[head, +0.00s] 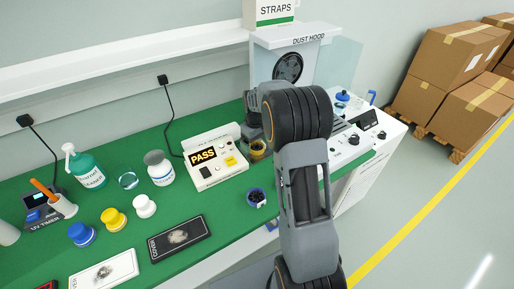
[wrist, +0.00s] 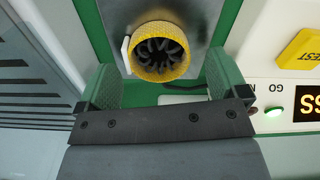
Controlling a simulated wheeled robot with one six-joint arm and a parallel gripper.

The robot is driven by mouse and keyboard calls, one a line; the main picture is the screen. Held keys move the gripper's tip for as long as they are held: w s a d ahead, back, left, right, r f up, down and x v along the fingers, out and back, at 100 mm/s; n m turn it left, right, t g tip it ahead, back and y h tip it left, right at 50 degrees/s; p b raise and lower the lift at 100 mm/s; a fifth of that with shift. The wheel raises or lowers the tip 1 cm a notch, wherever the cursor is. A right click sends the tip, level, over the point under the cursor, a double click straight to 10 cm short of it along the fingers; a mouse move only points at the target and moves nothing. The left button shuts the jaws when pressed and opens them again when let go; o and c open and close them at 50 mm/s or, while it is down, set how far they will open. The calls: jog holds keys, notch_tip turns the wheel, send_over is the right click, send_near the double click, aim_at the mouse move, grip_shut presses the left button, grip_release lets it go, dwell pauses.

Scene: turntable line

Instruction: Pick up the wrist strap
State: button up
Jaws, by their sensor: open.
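A yellow round band (wrist: 139,65) with a dark, ribbed inside and a white tab on its left side stands on a grey metal plate in the wrist view; I take it to be the wrist strap. It also shows in the head view (head: 258,155), just right of the PASS tester, partly hidden by my arm. My gripper (wrist: 163,85) is open and empty. The band appears ahead of the gap between the fingers, apart from both.
The tester (head: 213,166) with a lit PASS display stands close beside the strap. The dust hood (head: 292,42) stands behind. Bottles and small jars are at left on the green mat.

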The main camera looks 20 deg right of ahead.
jog(key=shift+f, duration=0.7)
jog(key=c, duration=1.1)
jog(key=shift+o, duration=0.2)
jog(key=shift+r, duration=0.15)
